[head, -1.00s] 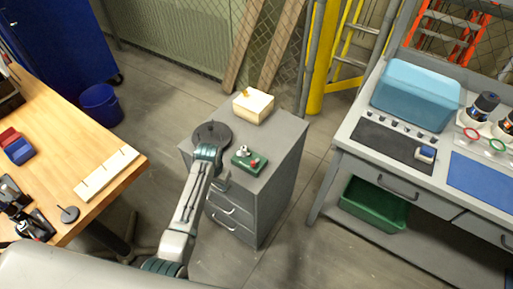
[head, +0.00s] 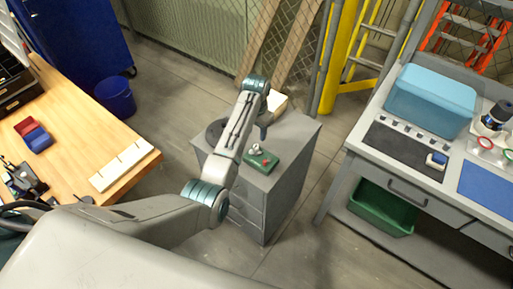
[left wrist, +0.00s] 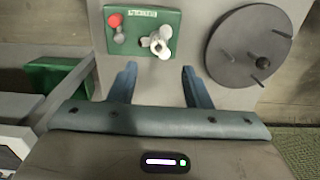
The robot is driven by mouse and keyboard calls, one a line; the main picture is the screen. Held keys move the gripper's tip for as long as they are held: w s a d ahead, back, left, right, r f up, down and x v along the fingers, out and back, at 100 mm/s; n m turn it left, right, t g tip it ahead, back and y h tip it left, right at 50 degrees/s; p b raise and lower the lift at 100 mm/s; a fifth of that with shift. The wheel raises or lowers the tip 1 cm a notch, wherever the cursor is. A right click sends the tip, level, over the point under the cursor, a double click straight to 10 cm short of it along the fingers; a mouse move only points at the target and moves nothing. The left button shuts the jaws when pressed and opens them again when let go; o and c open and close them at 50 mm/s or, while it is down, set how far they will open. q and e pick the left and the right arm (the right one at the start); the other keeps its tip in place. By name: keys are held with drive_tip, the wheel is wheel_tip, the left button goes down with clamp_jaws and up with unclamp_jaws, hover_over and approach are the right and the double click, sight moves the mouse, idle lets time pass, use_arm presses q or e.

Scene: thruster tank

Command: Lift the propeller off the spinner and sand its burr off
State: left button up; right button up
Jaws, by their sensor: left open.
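The green spinner box (head: 262,162) sits on top of the grey drawer cabinet (head: 296,130). It has a red knob, and the pale propeller (head: 255,150) is on it. In the left wrist view the propeller (left wrist: 157,43) shows at the top middle, on the green spinner box (left wrist: 143,15); the burr is too small to make out. My left gripper (head: 265,125) is above the cabinet by the spinner. Its two blue fingers are apart with nothing between them, and the propeller lies beyond their tips (left wrist: 157,70). My right gripper is not in view.
A dark round disc (head: 214,133) with pegs lies beside the spinner. A pale block (head: 278,102) behind my arm is partly hidden. A wooden table (head: 85,130) is left. A workbench right holds a blue bin (head: 430,100), a black mat and a small blue-white item (head: 437,160).

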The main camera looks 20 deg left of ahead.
sight(257, 149)
use_arm(q)
drive_tip(key=shift+f, duration=0.75)
drive_tip(key=shift+s+f+p, duration=0.15)
drive_tip(key=shift+f+p, duration=0.2)
drive_tip(key=shift+p, duration=0.05)
drive_tip(key=f, duration=0.1)
drive_tip(key=f+p, duration=0.1)
drive_tip(key=f, duration=0.1)
drive_tip(key=shift+s+f, duration=0.25)
drive_tip(key=shift+f+p, duration=0.3)
drive_tip(key=shift+f, duration=0.25)
